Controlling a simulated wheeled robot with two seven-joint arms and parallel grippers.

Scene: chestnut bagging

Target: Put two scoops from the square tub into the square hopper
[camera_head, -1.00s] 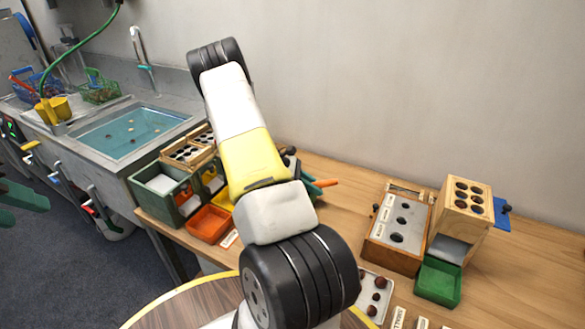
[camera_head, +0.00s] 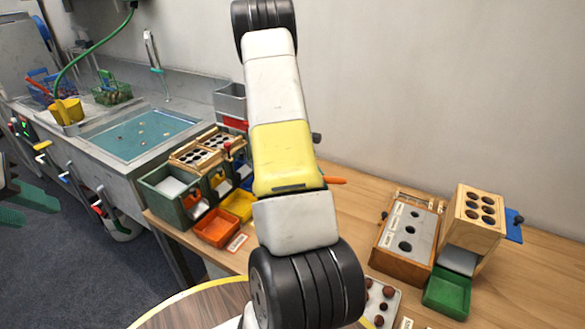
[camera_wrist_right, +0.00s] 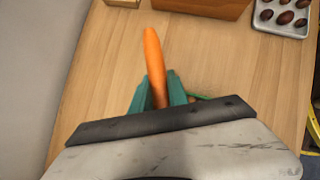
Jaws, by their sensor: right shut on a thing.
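My right gripper (camera_wrist_right: 160,95), with green fingers, is shut on an orange handle (camera_wrist_right: 153,55) in the right wrist view. The handle's tip also shows in the head view (camera_head: 334,181), just right of my arm; the scoop's bowl is hidden. My left gripper (camera_head: 28,205) is open and empty over the floor at the far left. A grey square-topped container (camera_head: 229,102), perhaps the square hopper, stands at the back, left of my arm. A green square box (camera_head: 160,178) with a pale inside stands at the bench's left end. I cannot tell which container is the square tub.
An orange tray (camera_head: 216,229) and a yellow tray (camera_head: 239,205) sit in front of the left units. Wooden sorters with holes (camera_head: 408,238) and a green tray (camera_head: 447,292) stand at the right. A sink (camera_head: 143,136) is at the left. Bare bench lies between.

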